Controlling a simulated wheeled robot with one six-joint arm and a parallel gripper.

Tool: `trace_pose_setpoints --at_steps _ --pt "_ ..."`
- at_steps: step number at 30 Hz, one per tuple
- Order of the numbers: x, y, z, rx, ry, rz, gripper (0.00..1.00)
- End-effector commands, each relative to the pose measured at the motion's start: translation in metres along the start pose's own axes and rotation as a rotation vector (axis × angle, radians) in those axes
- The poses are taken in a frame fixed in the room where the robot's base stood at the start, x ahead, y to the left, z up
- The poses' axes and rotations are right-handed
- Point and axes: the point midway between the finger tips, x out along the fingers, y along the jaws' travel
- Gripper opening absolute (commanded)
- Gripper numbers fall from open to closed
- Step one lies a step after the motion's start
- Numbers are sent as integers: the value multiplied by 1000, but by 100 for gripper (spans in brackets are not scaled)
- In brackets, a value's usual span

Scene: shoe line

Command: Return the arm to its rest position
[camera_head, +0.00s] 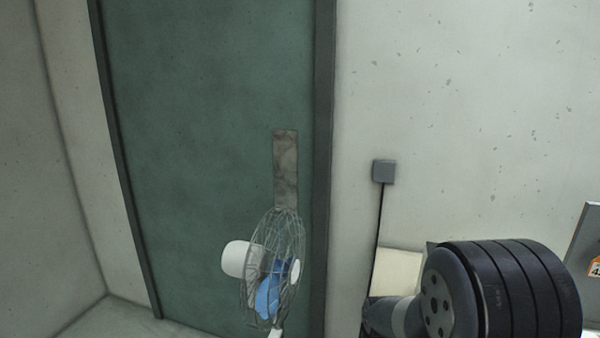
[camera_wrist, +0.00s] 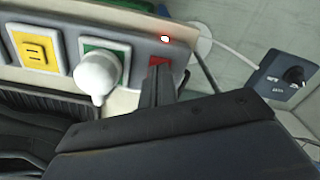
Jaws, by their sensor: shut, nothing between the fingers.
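My gripper (camera_wrist: 158,75) shows in the wrist view as dark, narrow fingers closed together, with nothing held between them. The fingertips appear right in front of a red switch (camera_wrist: 158,62) on a grey power strip (camera_wrist: 140,54); I cannot tell whether they touch it. The wide dark gripper body fills the bottom of that view. In the head view, part of my arm (camera_head: 500,290), with a black ribbed joint, is at the lower right. My gripper is out of sight there.
The strip has a yellow socket (camera_wrist: 37,47), a white plug (camera_wrist: 97,75) and a lit red lamp (camera_wrist: 165,39). A standing fan (camera_head: 272,270) is before a green door (camera_head: 200,130). A wall box (camera_head: 383,172) has a cable.

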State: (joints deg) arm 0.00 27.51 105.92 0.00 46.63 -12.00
Motion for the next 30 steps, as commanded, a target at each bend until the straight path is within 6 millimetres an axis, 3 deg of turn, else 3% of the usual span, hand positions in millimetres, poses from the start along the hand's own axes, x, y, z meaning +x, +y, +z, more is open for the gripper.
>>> trace_pose_setpoints --at_steps 14,16,30 --pt "-65 0 0 0 2 0 0" --pt "-42 0 0 0 -1 0 0" --pt "20 0 0 0 0 0 0"
